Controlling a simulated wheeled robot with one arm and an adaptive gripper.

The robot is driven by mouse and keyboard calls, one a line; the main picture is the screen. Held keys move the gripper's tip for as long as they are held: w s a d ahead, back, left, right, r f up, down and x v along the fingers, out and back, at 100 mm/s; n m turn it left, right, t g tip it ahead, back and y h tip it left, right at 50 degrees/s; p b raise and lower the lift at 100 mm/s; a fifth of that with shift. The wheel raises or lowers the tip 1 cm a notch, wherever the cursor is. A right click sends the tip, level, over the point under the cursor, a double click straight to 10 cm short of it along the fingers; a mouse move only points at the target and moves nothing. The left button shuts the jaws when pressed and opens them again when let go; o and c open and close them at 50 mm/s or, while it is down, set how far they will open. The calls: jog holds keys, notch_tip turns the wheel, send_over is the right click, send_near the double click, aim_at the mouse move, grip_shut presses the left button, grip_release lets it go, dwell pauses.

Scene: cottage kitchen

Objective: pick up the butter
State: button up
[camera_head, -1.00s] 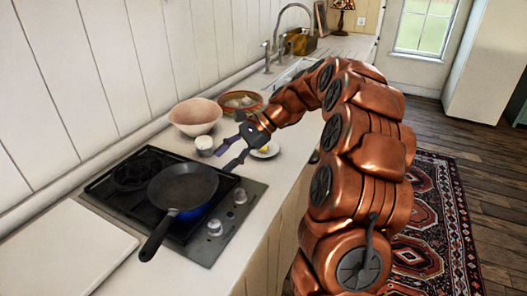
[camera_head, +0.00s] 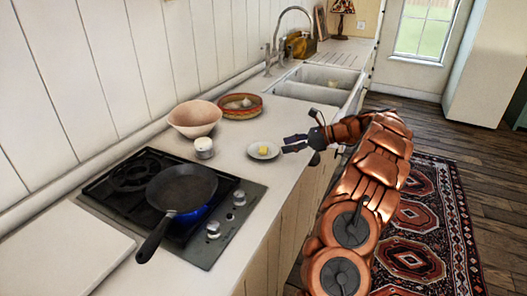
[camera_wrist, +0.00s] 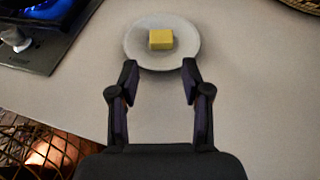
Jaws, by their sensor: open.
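The butter (camera_head: 264,150) is a small yellow block on a white plate (camera_head: 253,155) on the counter, to the right of the stove. In the wrist view the butter (camera_wrist: 161,39) lies near the middle of the plate (camera_wrist: 136,55), ahead of my fingertips. My gripper (camera_head: 296,144) is open and empty at the counter's front edge, to the right of the plate. In the wrist view its two fingers (camera_wrist: 158,66) are spread apart, with the tips by the plate's near rim and the butter beyond them.
A stove (camera_head: 225,235) with a dark pan (camera_head: 182,187) stands to the left. A white cup (camera_head: 204,148), a pink bowl (camera_head: 195,118) and an orange-rimmed dish (camera_head: 237,108) stand behind the plate. A sink (camera_head: 320,76) is farther back. Bare counter surrounds the plate.

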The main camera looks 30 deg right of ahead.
aim_at(267, 151)
jog(key=shift+p+x, duration=0.75)
jog(key=shift+x, duration=2.45)
jog(key=shift+d+f, duration=0.1)
jog(key=shift+f, duration=0.1)
jog(key=c, duration=0.4)
